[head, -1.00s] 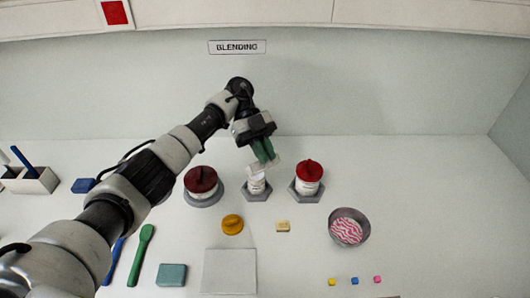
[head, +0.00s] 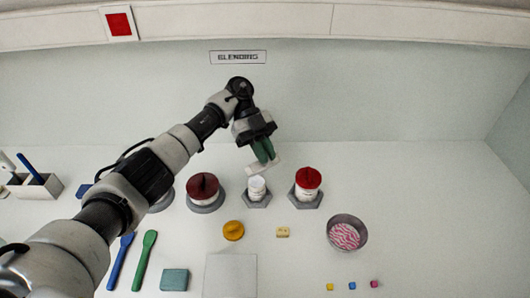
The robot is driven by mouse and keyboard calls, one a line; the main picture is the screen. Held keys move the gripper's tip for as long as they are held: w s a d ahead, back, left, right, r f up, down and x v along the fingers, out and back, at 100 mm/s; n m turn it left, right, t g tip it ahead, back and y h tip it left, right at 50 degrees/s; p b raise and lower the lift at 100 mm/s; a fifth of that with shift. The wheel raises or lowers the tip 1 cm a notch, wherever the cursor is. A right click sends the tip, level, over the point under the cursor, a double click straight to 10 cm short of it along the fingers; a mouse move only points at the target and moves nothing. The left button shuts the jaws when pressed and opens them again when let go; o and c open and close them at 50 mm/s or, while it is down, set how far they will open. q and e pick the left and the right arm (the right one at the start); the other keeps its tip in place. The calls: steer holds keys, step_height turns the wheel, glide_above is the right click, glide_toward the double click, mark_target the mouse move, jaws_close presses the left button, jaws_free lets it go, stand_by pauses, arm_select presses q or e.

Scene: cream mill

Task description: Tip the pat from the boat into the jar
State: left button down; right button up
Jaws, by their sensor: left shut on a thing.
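My left gripper (head: 263,151), with green fingers, is shut on a small white boat (head: 263,166). The boat looks tilted, its lower end toward the left. It hangs just above and behind an open white jar (head: 257,188) on a grey hexagonal base, and looks apart from it. Something pale shows at the jar's mouth, but I cannot tell whether it is the pat. The inside of the boat is too small to make out. My right gripper is not in view.
A dark-red-lidded jar (head: 203,188) stands left of the white jar, a red-lidded jar (head: 308,184) right. In front are an orange lid (head: 233,231), a yellow block (head: 283,232) and a grey bowl (head: 333,238) with pink-striped contents. A pale mat (head: 230,275) lies nearer.

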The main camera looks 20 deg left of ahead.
arm_select(q)
steer(key=shift+r+p, duration=0.15)
steer(key=shift+p, duration=0.15)
steer(key=r+t+y+p, duration=0.1)
steer(key=t+y+p, duration=0.1)
steer(key=p, duration=0.1)
steer(key=s+d+r+t+y+p, duration=0.1)
steer(key=t+y+p, duration=0.1)
steer(key=p, duration=0.1)
steer(key=r+t+y+p, duration=0.2)
steer(key=p, duration=0.1)
steer(key=shift+s+d, duration=0.25)
steer(key=shift+d, duration=0.1)
steer(key=shift+s+d+r+t+y+p, duration=0.1)
steer(key=shift+s+r+t+y+p, duration=0.15)
steer(key=shift+t+y, duration=0.2)
steer(key=shift+d+t+y, duration=0.2)
steer(key=shift+t+y, duration=0.35)
steer(key=shift+y, duration=0.1)
steer(key=shift+a, duration=0.1)
